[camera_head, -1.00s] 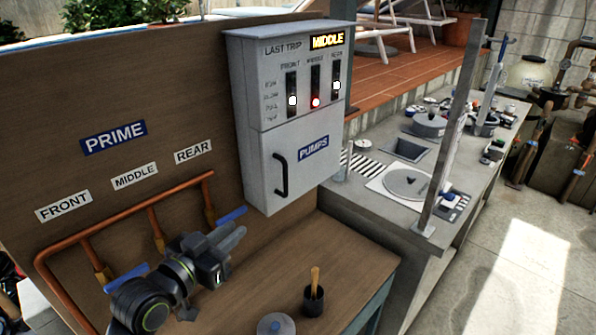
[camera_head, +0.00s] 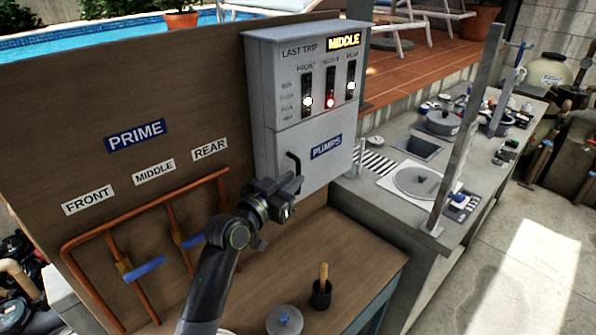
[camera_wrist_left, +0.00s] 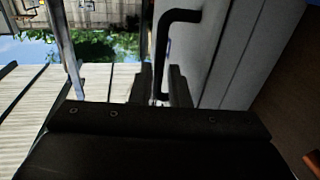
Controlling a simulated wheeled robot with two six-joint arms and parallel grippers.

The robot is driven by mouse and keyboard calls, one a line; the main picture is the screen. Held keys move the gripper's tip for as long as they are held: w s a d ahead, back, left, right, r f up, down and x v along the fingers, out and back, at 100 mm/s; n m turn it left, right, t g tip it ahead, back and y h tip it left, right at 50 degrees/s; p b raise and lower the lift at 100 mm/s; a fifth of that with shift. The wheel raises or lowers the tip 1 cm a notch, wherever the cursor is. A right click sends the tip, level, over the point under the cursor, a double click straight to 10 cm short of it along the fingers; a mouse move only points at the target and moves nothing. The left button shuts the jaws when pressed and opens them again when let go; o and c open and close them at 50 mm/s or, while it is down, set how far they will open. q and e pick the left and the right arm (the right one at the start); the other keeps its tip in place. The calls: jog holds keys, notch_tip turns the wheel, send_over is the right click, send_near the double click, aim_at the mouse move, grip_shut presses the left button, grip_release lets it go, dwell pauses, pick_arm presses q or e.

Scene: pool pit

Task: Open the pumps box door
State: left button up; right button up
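The grey pumps box (camera_head: 285,60) is mounted on the brown board, and its lower door (camera_head: 325,165), labelled PUMPS, is closed. The black bar handle (camera_head: 292,163) is at the door's left side; its lower part is hidden behind my gripper. My left gripper (camera_head: 292,190) is at the handle's lower end. In the left wrist view the handle (camera_wrist_left: 163,50) runs down between the two fingers (camera_wrist_left: 161,88), with slight gaps beside the bar, so the gripper looks open around it. Whether a finger touches the bar is unclear. My right gripper does not show.
Orange pipes with blue-handled valves (camera_head: 145,269) are left of my arm. A black cup with a wooden-handled tool (camera_head: 321,290) and a grey round lid (camera_head: 284,320) are on the wooden bench below. A grey post (camera_head: 465,130) and cluttered counter stand right.

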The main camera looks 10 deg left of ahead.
pick_arm(q)
jog(key=shift+x, duration=1.55)
jog(key=shift+c, duration=0.4)
grip_shut()
